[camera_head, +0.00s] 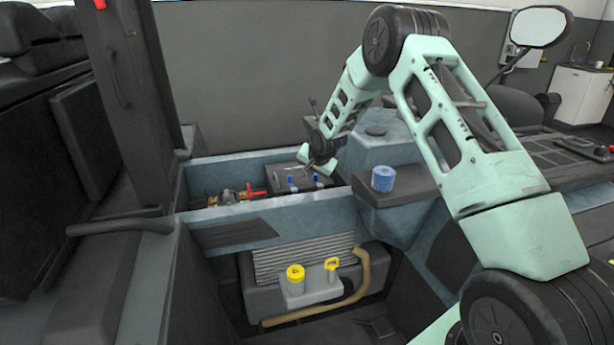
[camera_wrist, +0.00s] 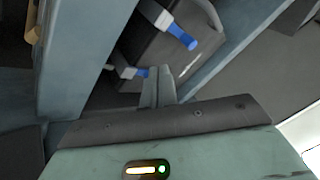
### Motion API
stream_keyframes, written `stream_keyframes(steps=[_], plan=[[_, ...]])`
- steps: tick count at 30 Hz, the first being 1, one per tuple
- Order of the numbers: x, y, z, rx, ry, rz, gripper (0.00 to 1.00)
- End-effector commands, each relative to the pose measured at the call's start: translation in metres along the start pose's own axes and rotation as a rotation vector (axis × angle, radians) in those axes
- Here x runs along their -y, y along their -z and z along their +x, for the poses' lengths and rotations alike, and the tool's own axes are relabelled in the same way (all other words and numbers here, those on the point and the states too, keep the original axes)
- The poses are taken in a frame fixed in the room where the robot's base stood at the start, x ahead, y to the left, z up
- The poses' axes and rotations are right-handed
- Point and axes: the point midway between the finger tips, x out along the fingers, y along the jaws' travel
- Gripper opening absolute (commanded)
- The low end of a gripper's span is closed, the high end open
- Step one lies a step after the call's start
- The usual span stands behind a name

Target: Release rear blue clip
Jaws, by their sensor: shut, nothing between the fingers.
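Two blue clips sit on the dark box (camera_head: 273,182) inside the grey compartment. In the head view one blue clip (camera_head: 291,183) is at the left and the other (camera_head: 317,179) at the right, just under my gripper (camera_head: 318,167). In the wrist view one blue clip (camera_wrist: 180,34) shows whole on its pale strap. The other blue clip (camera_wrist: 141,72) is partly hidden behind my shut, empty fingers (camera_wrist: 160,74). The fingertips are close to this clip; I cannot tell whether they touch it. Which clip is the rear one is not clear.
Compartment walls (camera_head: 270,213) stand close around the box. Red fittings (camera_head: 250,193) lie at its left. A blue cylinder (camera_head: 383,178) stands on the ledge to the right.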

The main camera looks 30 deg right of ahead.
Motion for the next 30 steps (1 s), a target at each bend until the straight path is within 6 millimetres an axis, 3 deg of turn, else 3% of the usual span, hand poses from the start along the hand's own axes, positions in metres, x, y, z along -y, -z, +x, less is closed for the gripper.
stream_keyframes(steps=[6,12,30], plan=[[0.000,0.000,-0.038,-0.002,0.002,0.000,0.00],[0.000,0.000,-0.057,-0.001,0.000,-0.001,0.00],[0.000,0.000,-0.060,0.000,0.000,0.000,0.00]])
